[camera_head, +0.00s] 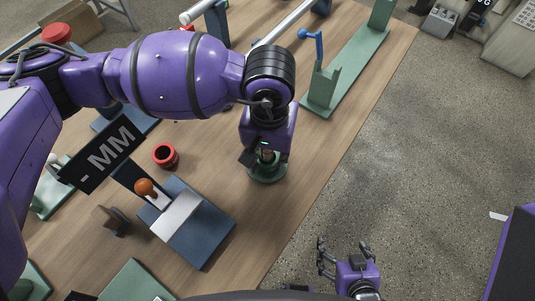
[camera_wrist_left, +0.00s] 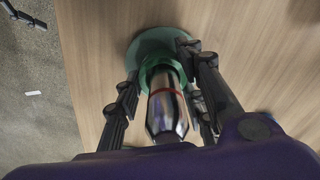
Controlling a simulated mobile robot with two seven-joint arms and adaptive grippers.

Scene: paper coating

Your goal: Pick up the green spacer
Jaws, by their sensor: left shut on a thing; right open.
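The green spacer (camera_wrist_left: 152,66) is a ring around the lower part of an upright metal post (camera_wrist_left: 166,108) with a red band and tapered tip. The post stands on a round green base (camera_head: 280,174), which also shows in the left wrist view (camera_wrist_left: 138,48). My left gripper (camera_head: 266,156) is over the base with its fingers on both sides of the spacer, shut on it; its fingertips show in the left wrist view (camera_wrist_left: 158,66). The head view mostly hides the spacer behind the gripper. My right gripper (camera_head: 343,248) is open and empty, off the table's edge.
A red ring (camera_head: 165,156) lies left of the green base. A blue stand (camera_head: 205,245) with an orange knob and a dark "- MM" sign (camera_head: 104,155) are nearer left. A long green fixture (camera_head: 350,70) stands at the back. Bare wood surrounds the base.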

